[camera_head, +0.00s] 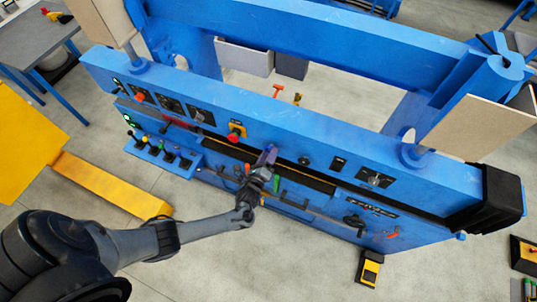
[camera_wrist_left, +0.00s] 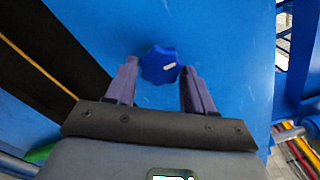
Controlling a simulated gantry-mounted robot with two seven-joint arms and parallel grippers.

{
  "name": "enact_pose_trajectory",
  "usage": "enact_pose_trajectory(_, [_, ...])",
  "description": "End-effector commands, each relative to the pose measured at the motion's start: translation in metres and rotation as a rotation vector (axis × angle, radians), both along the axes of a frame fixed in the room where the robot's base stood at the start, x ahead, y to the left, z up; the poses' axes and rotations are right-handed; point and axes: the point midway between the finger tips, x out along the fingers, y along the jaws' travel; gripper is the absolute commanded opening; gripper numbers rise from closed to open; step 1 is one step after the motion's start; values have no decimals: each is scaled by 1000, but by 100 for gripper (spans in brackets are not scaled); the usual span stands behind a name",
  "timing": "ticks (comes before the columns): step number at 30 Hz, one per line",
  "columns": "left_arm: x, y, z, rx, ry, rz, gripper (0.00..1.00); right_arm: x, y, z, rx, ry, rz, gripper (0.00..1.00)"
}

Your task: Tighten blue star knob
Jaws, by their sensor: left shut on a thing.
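The blue star knob (camera_wrist_left: 158,65) sits on the blue panel face (camera_wrist_left: 225,30) in the left wrist view, a lobed disc with a short white mark. My left gripper (camera_wrist_left: 160,70) has its two purple fingers on either side of the knob and is shut on it. In the head view my left gripper (camera_head: 268,157) reaches the front of the blue machine (camera_head: 300,125) near its middle; the knob cannot be made out there. My right gripper is not in view.
A red emergency button (camera_head: 236,132) on yellow is just left of my left gripper. Several levers (camera_head: 162,147) line a shelf further left. A yellow-black box (camera_head: 369,268) stands on the floor.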

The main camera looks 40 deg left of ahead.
Motion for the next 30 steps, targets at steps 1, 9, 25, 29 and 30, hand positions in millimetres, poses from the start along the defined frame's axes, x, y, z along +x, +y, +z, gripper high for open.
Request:
enact_pose_trajectory(1, [0, 0, 0, 4, 1, 0, 22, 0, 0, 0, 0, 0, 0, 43])
enact_pose_trajectory(9, [0, 0, 0, 6, 2, 0, 22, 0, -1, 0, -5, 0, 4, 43])
enact_pose_trajectory(25, [-1, 0, 0, 4, 1, 0, 75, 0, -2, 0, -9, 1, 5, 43])
enact_pose_trajectory(29, [-9, -3, 0, 4, 2, -1, 75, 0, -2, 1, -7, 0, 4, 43])
enact_pose_trajectory(30, [-13, -4, 0, 5, 2, -1, 75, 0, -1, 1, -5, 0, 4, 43])
